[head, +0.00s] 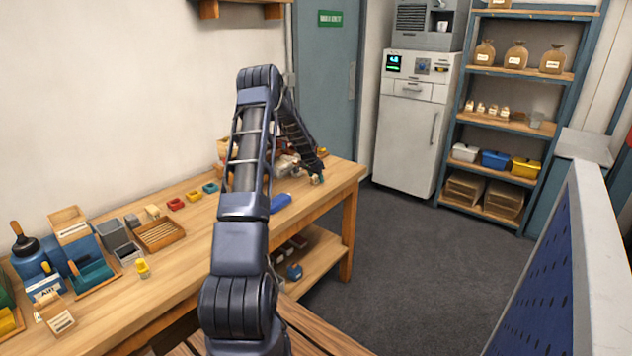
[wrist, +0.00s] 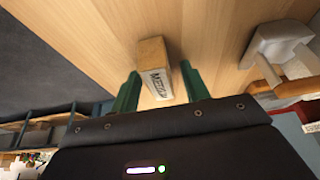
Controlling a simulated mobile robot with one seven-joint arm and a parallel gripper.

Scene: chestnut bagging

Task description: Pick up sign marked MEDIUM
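The sign is a small wooden block (wrist: 152,52) with a white label whose blurred dark lettering looks like MEDIUM. In the wrist view it stands on the wooden bench top, at the green fingertips. My gripper (wrist: 160,70) is open, with one finger on each side of the sign's labelled end. A gap shows between the sign and the right finger; the left finger is close to its edge, and contact cannot be told. In the head view my gripper (head: 316,178) is over the bench's far right end, and the sign is too small to make out surely.
The bench (head: 185,245) holds a wooden tray (head: 160,234), small coloured bins and a blue object (head: 282,204) near the arm. In the wrist view a pale grey item (wrist: 280,45) stands right of my gripper. A shelf rack (head: 510,125) stands across open floor.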

